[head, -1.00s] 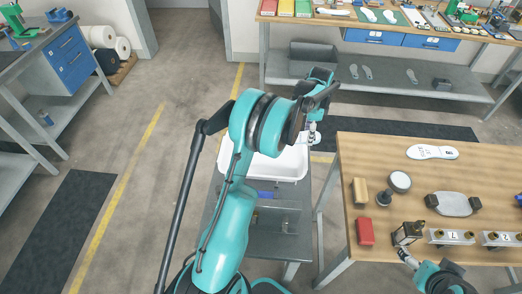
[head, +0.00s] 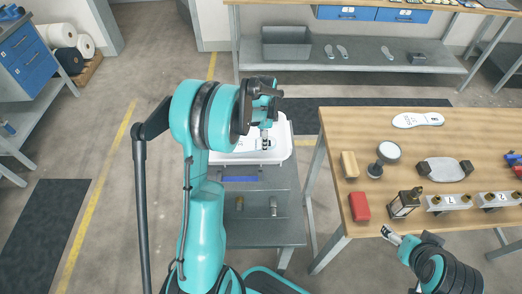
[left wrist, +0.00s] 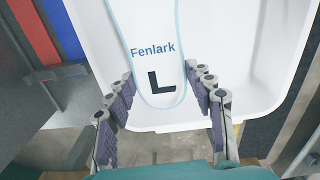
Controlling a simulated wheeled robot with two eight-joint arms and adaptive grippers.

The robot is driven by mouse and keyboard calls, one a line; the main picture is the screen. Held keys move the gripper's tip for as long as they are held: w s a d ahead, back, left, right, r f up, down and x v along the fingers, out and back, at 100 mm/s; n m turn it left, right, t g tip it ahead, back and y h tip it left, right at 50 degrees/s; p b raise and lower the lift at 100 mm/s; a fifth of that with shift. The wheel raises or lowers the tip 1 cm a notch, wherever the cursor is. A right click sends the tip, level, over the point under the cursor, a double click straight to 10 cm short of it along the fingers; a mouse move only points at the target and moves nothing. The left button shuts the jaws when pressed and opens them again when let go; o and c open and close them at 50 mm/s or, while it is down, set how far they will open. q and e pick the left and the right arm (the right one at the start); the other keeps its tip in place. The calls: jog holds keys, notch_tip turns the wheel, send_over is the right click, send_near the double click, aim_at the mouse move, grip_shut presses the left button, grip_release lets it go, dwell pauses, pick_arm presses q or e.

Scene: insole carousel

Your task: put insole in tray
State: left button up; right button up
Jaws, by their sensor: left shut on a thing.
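A white insole (left wrist: 158,50) marked "Fenlark" and "L" is held at its heel by my left gripper (left wrist: 162,95), whose fingers press on both sides. It is over the white tray (left wrist: 240,75); whether it touches the tray floor I cannot tell. In the head view my left gripper (head: 266,125) is above the right part of the tray (head: 226,157), and my arm hides part of both. Another white insole (head: 418,120) lies on the wooden table. My right gripper (head: 390,235) is at the table's front edge beside a small black-and-brass device; its fingers are too small to judge.
The tray stands on a grey cart (head: 272,232) left of the wooden table (head: 345,125). The table holds a red block (head: 359,206), a tan block (head: 349,164), a round-topped stand (head: 388,152) and numbered fixtures (head: 446,202). A grey bin (head: 286,42) sits on the back shelf.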

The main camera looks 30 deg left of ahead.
aim_at(261, 153)
pick_arm(q)
jog(key=shift+s+a+f, duration=0.2)
jog(key=shift+s+f, duration=0.2)
jog(key=shift+s, duration=0.05)
notch_tip(261, 153, down, 4)
jog(key=shift+b, duration=1.1)
jog(key=shift+r, duration=0.15)
jog(key=o, duration=0.7)
jog(key=shift+f, duration=0.2)
jog(key=shift+o, duration=0.6)
jog(key=shift+r, duration=0.1)
